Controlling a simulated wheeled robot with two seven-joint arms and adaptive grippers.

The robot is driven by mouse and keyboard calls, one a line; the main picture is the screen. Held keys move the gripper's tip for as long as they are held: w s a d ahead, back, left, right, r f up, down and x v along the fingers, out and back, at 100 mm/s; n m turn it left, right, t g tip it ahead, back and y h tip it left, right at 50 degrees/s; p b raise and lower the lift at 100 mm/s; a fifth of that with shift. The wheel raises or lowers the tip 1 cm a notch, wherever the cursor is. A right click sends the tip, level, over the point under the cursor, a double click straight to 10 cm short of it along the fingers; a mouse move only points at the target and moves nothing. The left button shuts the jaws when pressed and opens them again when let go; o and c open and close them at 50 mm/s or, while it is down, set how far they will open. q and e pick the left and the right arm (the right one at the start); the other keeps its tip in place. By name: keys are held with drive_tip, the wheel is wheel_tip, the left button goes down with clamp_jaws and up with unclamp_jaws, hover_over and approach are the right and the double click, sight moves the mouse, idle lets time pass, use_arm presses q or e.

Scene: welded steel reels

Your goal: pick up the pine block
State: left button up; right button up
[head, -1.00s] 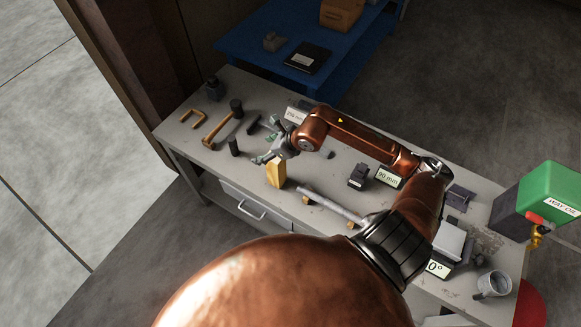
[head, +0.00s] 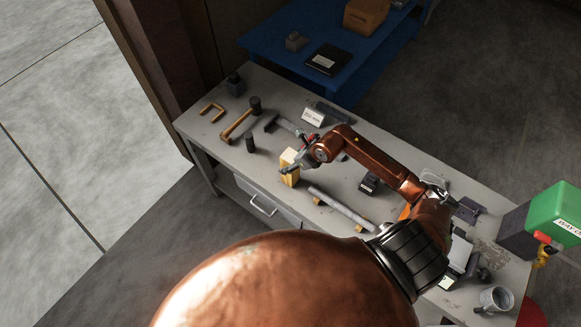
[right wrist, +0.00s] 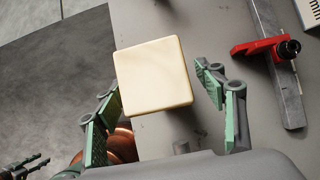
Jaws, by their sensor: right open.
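The pine block (head: 289,174) is a pale yellow upright block near the front edge of the grey bench. In the right wrist view its square top (right wrist: 152,75) fills the middle, slightly turned. My right gripper (head: 293,158) is open at the block's top. In the right wrist view its two green-padded fingers (right wrist: 163,112) stand apart on either side of the block, with a wider gap on the right. The head view shows no left gripper; a dark pronged shape at the lower left of the right wrist view may be it.
A grey bar (head: 342,205) on small supports lies right of the block. A mug (head: 494,298) stands at the bench's right end.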

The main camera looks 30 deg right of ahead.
drive_tip(key=shift+w+a+f, duration=0.1)
drive_tip(key=shift+w+f, duration=0.15)
drive_tip(key=shift+f, duration=0.15)
clamp_jaws()
idle(0.6)
drive_tip(key=shift+r, duration=0.1)
